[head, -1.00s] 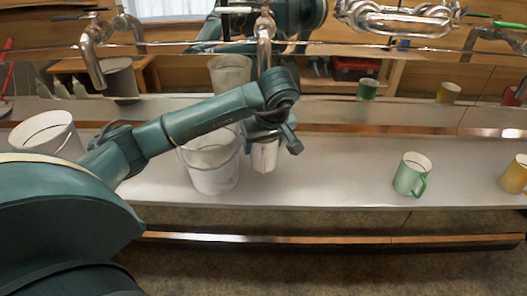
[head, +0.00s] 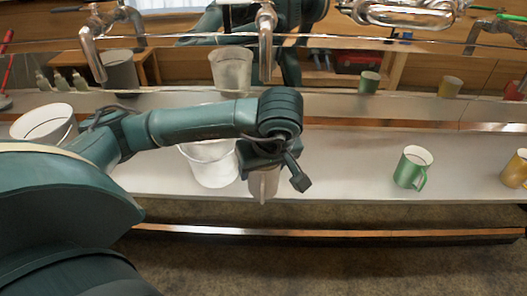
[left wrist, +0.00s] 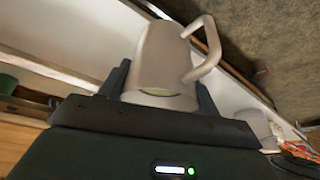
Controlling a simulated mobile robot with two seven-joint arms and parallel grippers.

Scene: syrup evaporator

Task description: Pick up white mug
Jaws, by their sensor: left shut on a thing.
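The white mug (head: 263,186) hangs below my left gripper (head: 268,168) near the front edge of the pale shelf. In the left wrist view the mug (left wrist: 160,55) sits between the two fingers of my left gripper (left wrist: 163,88), which is shut on it. Its handle sticks out to the right there. In the head view the gripper and wrist hide the mug's upper part, and I cannot tell the gap between its base and the shelf. My right gripper is in neither view.
A white bucket (head: 213,170) stands just left of the mug, partly behind my arm. Another bucket (head: 42,125) is at far left. A green mug (head: 410,168) and a yellow mug (head: 516,170) stand to the right. The shelf (head: 340,165) between is clear. Metal taps (head: 265,45) hang above.

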